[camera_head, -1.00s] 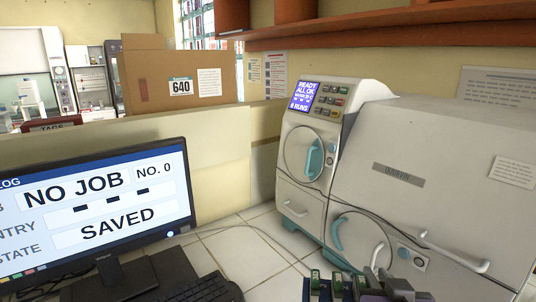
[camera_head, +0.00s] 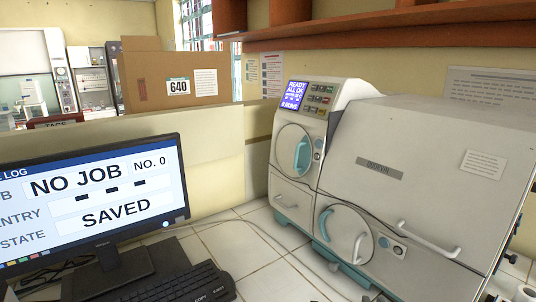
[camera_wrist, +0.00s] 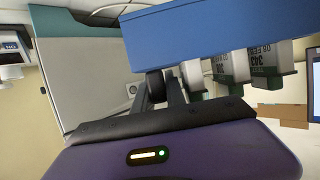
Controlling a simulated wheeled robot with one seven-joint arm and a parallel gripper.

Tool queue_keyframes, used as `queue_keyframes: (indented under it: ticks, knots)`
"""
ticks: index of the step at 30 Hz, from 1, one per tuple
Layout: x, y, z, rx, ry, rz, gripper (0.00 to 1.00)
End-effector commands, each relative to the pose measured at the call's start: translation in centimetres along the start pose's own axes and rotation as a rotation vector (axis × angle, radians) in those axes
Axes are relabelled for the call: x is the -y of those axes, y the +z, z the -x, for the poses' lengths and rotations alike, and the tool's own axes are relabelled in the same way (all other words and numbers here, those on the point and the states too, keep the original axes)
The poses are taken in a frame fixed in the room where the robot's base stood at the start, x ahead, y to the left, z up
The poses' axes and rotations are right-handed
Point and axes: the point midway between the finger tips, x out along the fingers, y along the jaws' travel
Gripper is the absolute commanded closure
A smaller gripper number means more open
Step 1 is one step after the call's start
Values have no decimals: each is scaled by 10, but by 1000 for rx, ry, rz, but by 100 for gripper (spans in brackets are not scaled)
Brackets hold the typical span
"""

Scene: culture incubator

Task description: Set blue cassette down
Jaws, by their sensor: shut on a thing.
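The blue cassette (camera_wrist: 220,30) fills the upper part of the wrist view as a long blue slab. Several pale labelled holders with dark green bands (camera_wrist: 235,75) sit along it; one label reads 343. My gripper (camera_wrist: 165,85) is shut at the cassette's edge, with the dark fingers partly hidden by it. The wrist view looks upside down, so the holders appear to hang from the slab. What lies beneath the cassette is hidden. Neither the cassette nor my gripper shows in the head view.
A white incubator machine (camera_head: 400,200) with round doors and handles stands on the tiled bench. A monitor (camera_head: 90,200) reading NO JOB and SAVED and a keyboard (camera_head: 180,285) are at left. Bare tiles (camera_head: 240,250) lie between them. A wooden shelf (camera_head: 380,22) hangs above.

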Motion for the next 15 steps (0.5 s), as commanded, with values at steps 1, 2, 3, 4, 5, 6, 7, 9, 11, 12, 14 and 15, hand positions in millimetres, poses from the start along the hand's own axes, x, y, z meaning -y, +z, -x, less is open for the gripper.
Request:
queue_keyframes:
  ticks: [1,2,3,4,5,6,7,9,11,12,14,15]
  knots:
    - [-1,14,0,7,-3,3,100]
    - [-1,20,-1,7,-5,3,100]
    - [-2,28,-1,8,-9,5,100]
    - [-2,35,-1,8,-12,6,100]
    - [-2,46,-1,10,-15,8,100]
    - [-3,58,-1,11,-20,10,100]
    - [-3,69,-2,12,-25,12,100]
    - [-4,99,-2,14,-38,16,100]
    - [-5,128,-2,16,-50,20,100]
    - [-5,146,-3,16,-58,23,100]
    - [-6,174,-4,15,-70,27,100]
    - [-6,191,-4,14,-79,29,100]
